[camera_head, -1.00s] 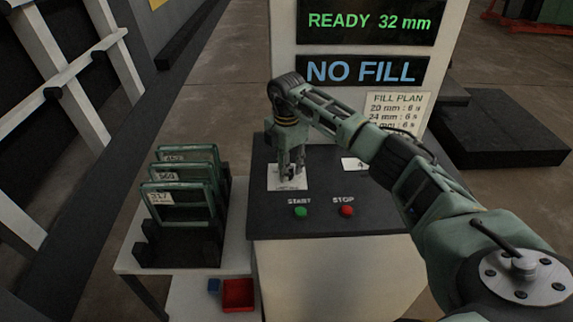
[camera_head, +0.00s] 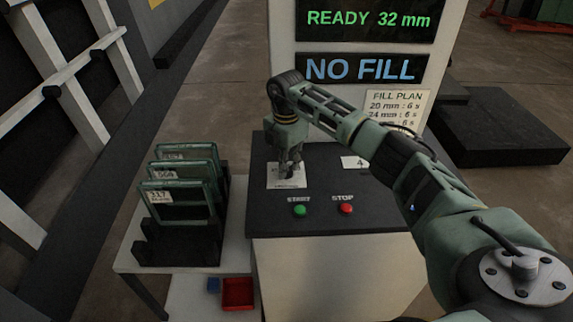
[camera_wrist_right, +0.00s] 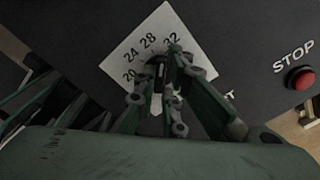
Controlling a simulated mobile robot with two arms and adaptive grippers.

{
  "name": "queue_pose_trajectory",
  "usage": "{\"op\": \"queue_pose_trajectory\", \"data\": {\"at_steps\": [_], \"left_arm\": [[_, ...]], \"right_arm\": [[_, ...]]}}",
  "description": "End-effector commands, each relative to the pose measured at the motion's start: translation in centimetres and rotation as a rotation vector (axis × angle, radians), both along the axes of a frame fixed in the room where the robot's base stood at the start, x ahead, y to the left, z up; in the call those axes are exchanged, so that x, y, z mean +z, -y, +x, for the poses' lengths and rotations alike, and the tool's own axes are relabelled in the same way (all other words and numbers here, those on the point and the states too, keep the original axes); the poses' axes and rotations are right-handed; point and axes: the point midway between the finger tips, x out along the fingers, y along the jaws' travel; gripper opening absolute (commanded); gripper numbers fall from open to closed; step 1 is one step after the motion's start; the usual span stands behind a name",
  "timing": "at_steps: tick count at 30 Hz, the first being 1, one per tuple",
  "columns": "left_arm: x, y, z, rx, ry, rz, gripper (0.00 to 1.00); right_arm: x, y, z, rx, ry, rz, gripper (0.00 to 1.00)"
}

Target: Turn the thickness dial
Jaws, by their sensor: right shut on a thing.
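The thickness dial (camera_wrist_right: 158,70) is a small dark knob on a white scale plate (camera_wrist_right: 125,45) marked 20, 24, 28 and 32. In the head view the plate (camera_head: 274,182) lies at the left of the dark console top. My right gripper (camera_wrist_right: 160,78) points down over the plate, its fingers shut around the dial. In the head view the right gripper (camera_head: 290,172) hides the dial and part of the plate. The dial's pointer is too covered to read. The upper display (camera_head: 368,20) reads READY 32 mm. My left gripper is not in view.
The green START button (camera_head: 300,210) and red STOP button (camera_head: 346,208) sit on the console's front part. A NO FILL display (camera_head: 361,69) and a fill plan sheet (camera_head: 397,108) are behind. A rack of framed panels (camera_head: 180,196) stands left.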

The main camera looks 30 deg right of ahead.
Motion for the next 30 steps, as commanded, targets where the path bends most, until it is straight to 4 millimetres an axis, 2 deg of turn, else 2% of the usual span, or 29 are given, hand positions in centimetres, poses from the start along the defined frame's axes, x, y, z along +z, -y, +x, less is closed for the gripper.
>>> {"op": "queue_pose_trajectory", "data": {"at_steps": [30], "left_arm": [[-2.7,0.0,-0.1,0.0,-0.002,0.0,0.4]], "right_arm": [[0.3,-0.3,0.3,0.926,0.013,0.001,0.0]]}}
